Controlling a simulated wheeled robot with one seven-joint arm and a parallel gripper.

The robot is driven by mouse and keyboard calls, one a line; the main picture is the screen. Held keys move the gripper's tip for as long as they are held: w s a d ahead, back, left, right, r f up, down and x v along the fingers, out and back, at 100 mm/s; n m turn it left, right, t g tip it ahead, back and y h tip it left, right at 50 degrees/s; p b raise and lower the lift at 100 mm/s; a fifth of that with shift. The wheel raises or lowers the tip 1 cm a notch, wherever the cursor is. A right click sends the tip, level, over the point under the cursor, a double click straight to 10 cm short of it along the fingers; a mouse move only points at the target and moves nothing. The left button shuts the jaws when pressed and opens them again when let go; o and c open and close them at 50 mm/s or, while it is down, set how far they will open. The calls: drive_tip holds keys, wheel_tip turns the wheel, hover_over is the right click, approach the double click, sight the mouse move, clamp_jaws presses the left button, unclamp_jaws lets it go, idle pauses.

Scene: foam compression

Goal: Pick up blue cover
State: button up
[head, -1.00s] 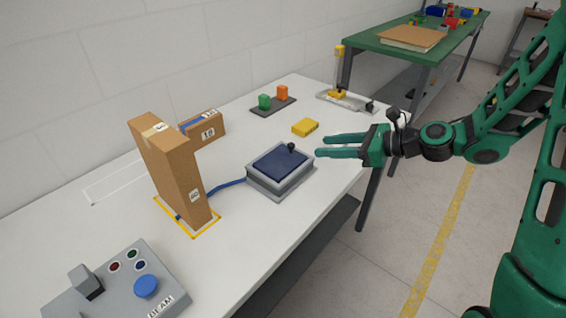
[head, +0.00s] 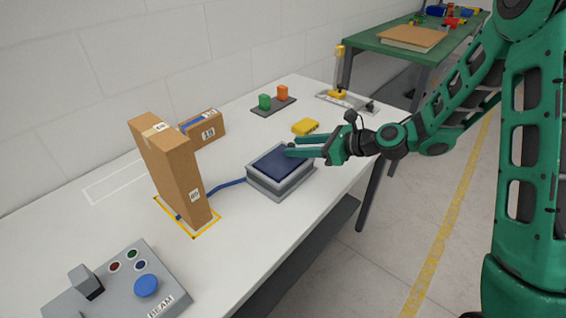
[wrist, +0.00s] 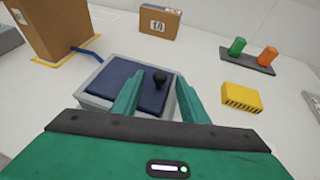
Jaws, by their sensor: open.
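The blue cover (head: 275,161) lies on top of a grey box (head: 278,186) on the white table. A small black knob (wrist: 159,78) stands up from the cover. My gripper (head: 296,147) is open above the right part of the cover, its fingers pointing left in the head view. In the wrist view the blue cover (wrist: 122,82) lies ahead of the fingers (wrist: 158,100), and the knob shows between and just beyond the fingertips. In the head view the fingers partly hide the knob. I cannot tell whether they touch it.
A tall cardboard box (head: 172,172) stands left of the grey box, with a blue strap (head: 226,187) between them. A yellow block (head: 306,127) and a dark tray with green and orange pegs (head: 274,106) lie behind. A control box (head: 115,285) stands front left.

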clamp_jaws()
drive_tip(key=shift+r, duration=0.15)
